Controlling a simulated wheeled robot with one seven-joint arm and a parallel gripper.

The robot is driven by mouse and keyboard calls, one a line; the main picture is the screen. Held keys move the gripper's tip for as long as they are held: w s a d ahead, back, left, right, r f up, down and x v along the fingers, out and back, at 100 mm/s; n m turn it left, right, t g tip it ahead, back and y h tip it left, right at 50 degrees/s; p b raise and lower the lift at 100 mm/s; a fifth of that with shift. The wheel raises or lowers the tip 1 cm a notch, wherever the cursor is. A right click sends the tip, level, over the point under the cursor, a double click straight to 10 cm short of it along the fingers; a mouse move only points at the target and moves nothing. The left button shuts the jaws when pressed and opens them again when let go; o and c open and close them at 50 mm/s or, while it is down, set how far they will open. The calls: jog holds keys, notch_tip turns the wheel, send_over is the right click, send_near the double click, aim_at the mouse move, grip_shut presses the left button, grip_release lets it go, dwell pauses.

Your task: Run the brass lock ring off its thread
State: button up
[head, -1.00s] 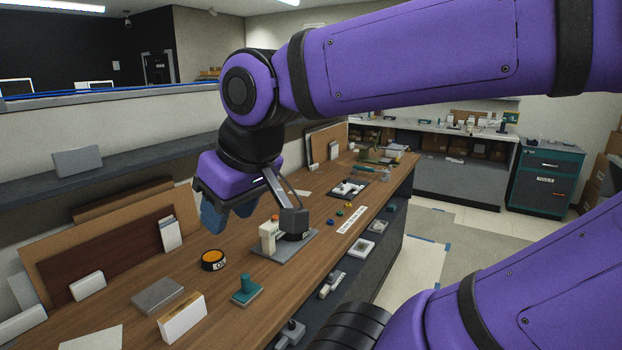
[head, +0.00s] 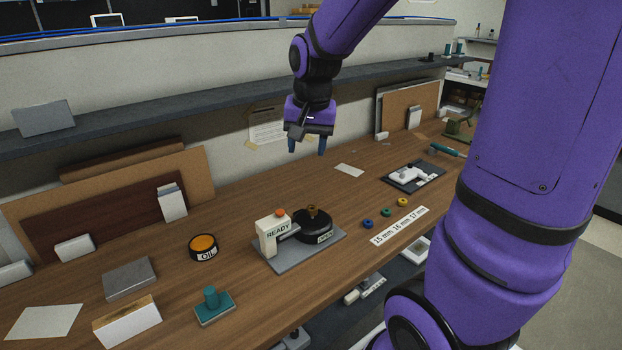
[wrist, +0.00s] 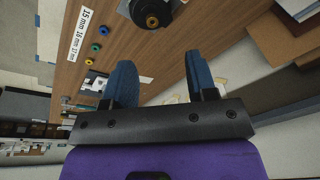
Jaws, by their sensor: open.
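The brass lock ring (head: 312,210) sits on top of a round black body (head: 316,227) on a grey base plate. It also shows near the top edge of the wrist view (wrist: 152,22). Beside it on the same plate stands a cream block marked READY (head: 272,236) with an orange top. My gripper (head: 306,149) hangs open and empty above the back of the bench, behind the lock ring and apart from it. Its two blue fingers show spread apart in the wrist view (wrist: 160,78).
Blue, green and yellow rings (head: 387,212) lie by a 15, 16, 17 mm label (head: 398,226). An OIL tin (head: 203,247), a teal stamp-like piece (head: 213,305) and a caliper-like tool on a dark mat (head: 411,175) stand around. A shelf (head: 200,112) runs behind the bench.

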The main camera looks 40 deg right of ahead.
jog(key=w+d+f+m+g, duration=0.1)
jog(key=w+d+f+m, duration=0.3)
jog(key=f, duration=0.4)
jog(key=m+g, duration=0.1)
send_over(312, 209)
notch_tip(312, 209, down, 7)
jog(key=shift+m, duration=0.3)
notch_tip(312, 209, down, 9)
jog(key=shift+d+f, duration=0.1)
jog(key=c, duration=0.8)
jog(key=n, duration=2.9)
jog(key=shift+n, duration=0.4)
jog(key=n, duration=0.6)
jog(key=shift+n, duration=0.4)
jog(key=n, duration=0.4)
jog(key=shift+n, duration=0.3)
jog(key=n, duration=1)
jog(key=shift+r+n, duration=0.2)
jog(key=shift+n, duration=0.2)
jog(key=n, duration=0.4)
jog(key=shift+f, duration=0.1)
jog(key=shift+f+n, duration=0.1)
jog(key=shift+n, duration=0.5)
